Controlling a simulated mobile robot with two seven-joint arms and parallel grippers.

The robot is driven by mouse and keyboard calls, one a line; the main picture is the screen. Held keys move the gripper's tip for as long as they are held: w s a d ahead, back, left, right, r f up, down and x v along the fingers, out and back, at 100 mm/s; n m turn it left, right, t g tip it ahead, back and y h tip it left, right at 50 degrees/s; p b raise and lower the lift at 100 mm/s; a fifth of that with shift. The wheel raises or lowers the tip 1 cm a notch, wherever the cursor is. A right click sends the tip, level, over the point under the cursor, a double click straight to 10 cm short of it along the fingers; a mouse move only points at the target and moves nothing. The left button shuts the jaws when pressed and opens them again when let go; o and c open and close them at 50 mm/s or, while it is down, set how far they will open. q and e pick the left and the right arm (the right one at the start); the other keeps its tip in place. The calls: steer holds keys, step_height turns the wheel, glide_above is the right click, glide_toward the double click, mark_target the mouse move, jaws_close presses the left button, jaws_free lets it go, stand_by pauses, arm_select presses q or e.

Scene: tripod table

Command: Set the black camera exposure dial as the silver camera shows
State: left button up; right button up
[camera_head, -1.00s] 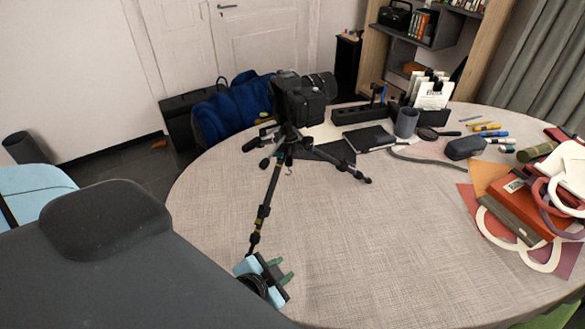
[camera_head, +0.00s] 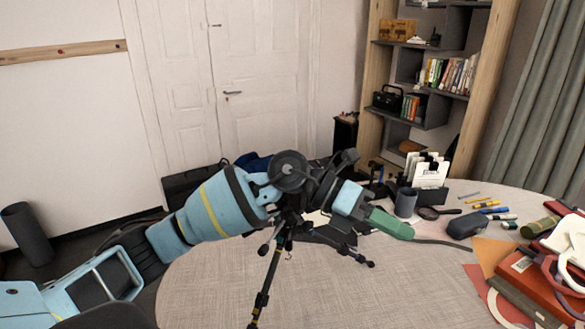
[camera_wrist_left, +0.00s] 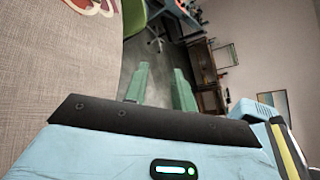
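My left arm reaches in from the left across the middle of the head view, in front of the black tripod (camera_head: 268,275) on the round table. The black camera that stood on this tripod is mostly or wholly hidden behind the arm, and its dial cannot be seen. My left gripper (camera_head: 400,228) points right, past the tripod, with its green fingers over the table. In the left wrist view the two fingers of the left gripper (camera_wrist_left: 161,72) stand apart with nothing between them. No silver camera can be made out. My right gripper does not show.
The table (camera_head: 205,285) has clear cloth at its front. A dark cup (camera_head: 405,202), a card holder (camera_head: 430,195), a dark case (camera_head: 467,227) and pens stand or lie at the back right. Red and orange papers and books (camera_head: 535,285) crowd the right edge.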

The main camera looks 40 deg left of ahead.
arm_select(q)
steer(key=w+a+r+n+y, duration=0.1)
steer(key=a+r+y, duration=0.25)
steer(key=a, duration=0.45)
steer(key=a+r+t+y, duration=0.1)
steer(key=a+r+y, duration=0.1)
steer(key=a+y, duration=0.5)
steer(key=w+a+r+n+y, duration=0.1)
steer(key=a+r+y, duration=0.15)
steer(key=a, duration=0.75)
steer(key=shift+h, duration=0.5)
steer(key=shift+w+d+x, duration=0.1)
steer(key=shift+d+x, duration=0.05)
steer(key=shift+x, duration=1.6)
steer(key=shift+w+d+x, duration=0.1)
steer(key=shift+x, duration=1.65)
steer(key=shift+r, duration=0.1)
steer(key=shift+c, duration=0.5)
jaws_close()
